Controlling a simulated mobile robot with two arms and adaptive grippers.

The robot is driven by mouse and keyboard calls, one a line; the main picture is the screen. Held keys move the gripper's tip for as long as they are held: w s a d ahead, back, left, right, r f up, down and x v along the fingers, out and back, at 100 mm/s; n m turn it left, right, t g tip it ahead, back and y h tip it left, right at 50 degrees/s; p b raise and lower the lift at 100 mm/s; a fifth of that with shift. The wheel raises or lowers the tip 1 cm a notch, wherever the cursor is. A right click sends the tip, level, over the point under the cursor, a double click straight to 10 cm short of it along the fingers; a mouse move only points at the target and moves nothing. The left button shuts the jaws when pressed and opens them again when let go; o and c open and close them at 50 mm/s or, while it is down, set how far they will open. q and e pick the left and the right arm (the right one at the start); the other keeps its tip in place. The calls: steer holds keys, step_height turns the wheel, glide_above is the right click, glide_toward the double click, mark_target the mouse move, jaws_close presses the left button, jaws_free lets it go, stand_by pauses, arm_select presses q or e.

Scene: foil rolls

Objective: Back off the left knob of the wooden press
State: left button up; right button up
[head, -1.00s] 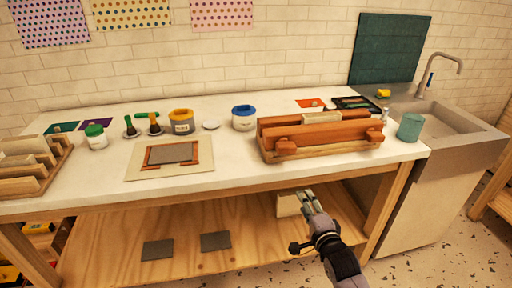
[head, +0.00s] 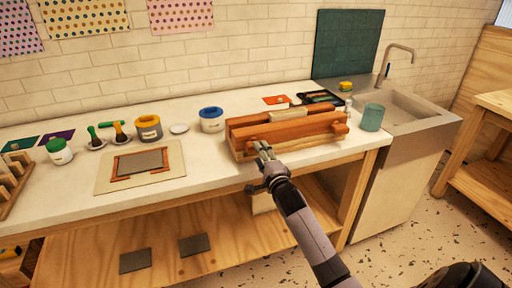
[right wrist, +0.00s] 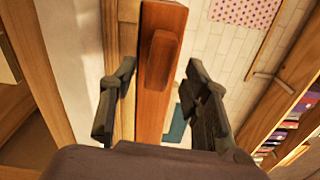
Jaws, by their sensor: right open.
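The wooden press (head: 290,132) stands near the front edge of the white worktop, a long reddish-brown beam along its front. Its right knob (head: 341,128) shows at the beam's right end. The left knob is mostly hidden behind my right gripper (head: 264,152) in the head view. In the right wrist view the left knob (right wrist: 163,62) is an oblong wooden piece on the beam. My right gripper (right wrist: 158,70) is open, one finger to each side of the knob with gaps; I cannot tell how deep the fingers reach. My left gripper is not in view.
A teal cup (head: 372,117) stands right of the press by the sink (head: 405,97). The worktop's front edge and lower shelf (head: 215,220) lie below my arm.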

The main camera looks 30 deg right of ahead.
steer(key=shift+x, duration=2.25)
steer(key=shift+c, duration=0.3)
steer(key=shift+s+r, duration=0.1)
steer(key=shift+r, duration=0.05)
jaws_close()
